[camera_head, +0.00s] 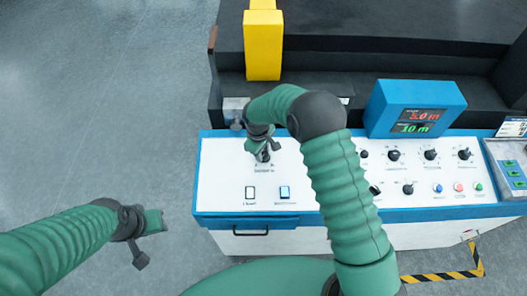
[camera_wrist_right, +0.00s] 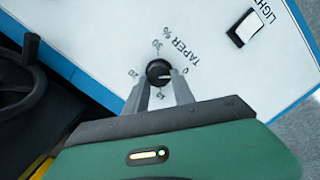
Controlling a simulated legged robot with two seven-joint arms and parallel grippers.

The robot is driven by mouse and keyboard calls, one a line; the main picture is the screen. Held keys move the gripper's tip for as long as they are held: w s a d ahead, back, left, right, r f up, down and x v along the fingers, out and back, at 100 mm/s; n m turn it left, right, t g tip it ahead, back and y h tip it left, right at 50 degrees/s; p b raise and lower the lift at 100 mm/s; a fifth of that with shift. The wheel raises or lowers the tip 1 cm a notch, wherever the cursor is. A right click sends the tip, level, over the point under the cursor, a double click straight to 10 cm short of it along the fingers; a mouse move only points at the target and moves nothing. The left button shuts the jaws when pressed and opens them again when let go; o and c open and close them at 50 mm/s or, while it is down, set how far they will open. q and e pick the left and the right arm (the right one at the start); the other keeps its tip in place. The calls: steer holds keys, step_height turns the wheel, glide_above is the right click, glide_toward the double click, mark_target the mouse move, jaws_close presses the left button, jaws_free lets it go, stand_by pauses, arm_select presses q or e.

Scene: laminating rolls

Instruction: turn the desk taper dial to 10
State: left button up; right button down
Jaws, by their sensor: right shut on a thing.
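The taper dial (camera_wrist_right: 158,71) is a small black round knob on the white desk panel, labelled TAPER %, with numbers around it. Its white pointer mark points roughly toward the 0 label in the right wrist view. My right gripper (camera_wrist_right: 163,84) has its two grey fingers on either side of the knob, shut on it. In the head view my right gripper (camera_head: 263,152) is over the left part of the desk and mostly covers the dial. My left gripper (camera_head: 143,250) hangs over the floor left of the desk; its fingers are too small to read.
The blue-edged desk (camera_head: 345,217) holds several other black knobs and coloured buttons on the right. A blue display box (camera_head: 415,105) shows 5.0 m and 10 m. Two rocker switches (camera_head: 284,192) sit below the dial. A yellow post (camera_head: 263,45) stands behind. Floor at left is clear.

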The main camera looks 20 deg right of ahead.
steer(key=shift+s+f, duration=0.15)
steer(key=shift+s, duration=0.05)
arm_select(q)
steer(key=shift+w+a+f, duration=0.1)
steer(key=shift+a, duration=0.3)
steer(key=shift+d+f, duration=0.1)
steer(key=shift+d, duration=0.05)
arm_select(e)
steer(key=shift+d+m, duration=0.2)
steer(key=shift+m, duration=0.1)
